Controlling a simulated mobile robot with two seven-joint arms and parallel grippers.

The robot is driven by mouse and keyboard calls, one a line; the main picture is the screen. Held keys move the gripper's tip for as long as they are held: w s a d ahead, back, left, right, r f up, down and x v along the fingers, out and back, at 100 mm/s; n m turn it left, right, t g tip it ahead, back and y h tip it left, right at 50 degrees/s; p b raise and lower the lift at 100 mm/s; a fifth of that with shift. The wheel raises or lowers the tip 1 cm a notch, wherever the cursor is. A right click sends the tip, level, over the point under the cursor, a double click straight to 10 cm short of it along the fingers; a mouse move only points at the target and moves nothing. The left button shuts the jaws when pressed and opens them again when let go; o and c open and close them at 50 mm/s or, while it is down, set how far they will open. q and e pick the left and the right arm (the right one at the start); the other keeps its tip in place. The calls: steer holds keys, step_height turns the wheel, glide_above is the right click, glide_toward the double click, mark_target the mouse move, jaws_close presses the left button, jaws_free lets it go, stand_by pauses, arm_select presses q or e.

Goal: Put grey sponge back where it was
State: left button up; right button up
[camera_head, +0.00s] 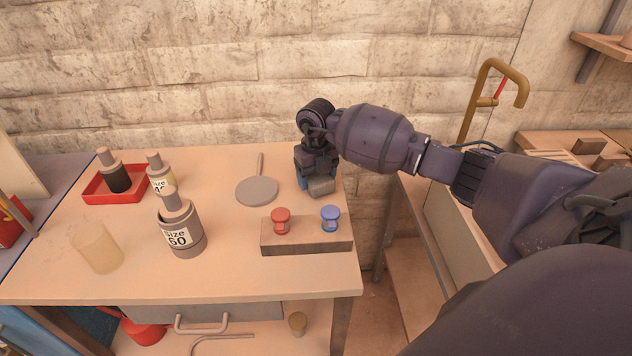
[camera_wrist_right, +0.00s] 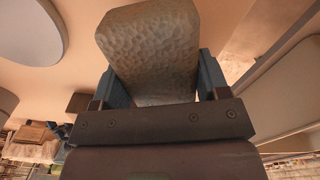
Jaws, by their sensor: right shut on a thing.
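The grey sponge (camera_wrist_right: 150,50) is a rounded grey block with a rough surface, held between the fingers of my right gripper (camera_wrist_right: 160,85). In the head view the sponge (camera_head: 321,187) shows below the right gripper (camera_head: 318,172), at the back right corner of the table. The gripper points down and is shut on it. I cannot tell whether the sponge touches the tabletop. My left gripper is not in view.
The table's right edge lies close to the gripper.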

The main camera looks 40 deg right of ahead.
mark_target(316, 174)
steer(key=shift+f, duration=0.75)
steer(key=shift+f, duration=0.15)
steer(key=o, duration=0.9)
steer(key=shift+r, duration=0.4)
step_height(316, 174, up, 12)
steer(key=shift+f+p, duration=0.2)
steer(key=shift+p, duration=0.2)
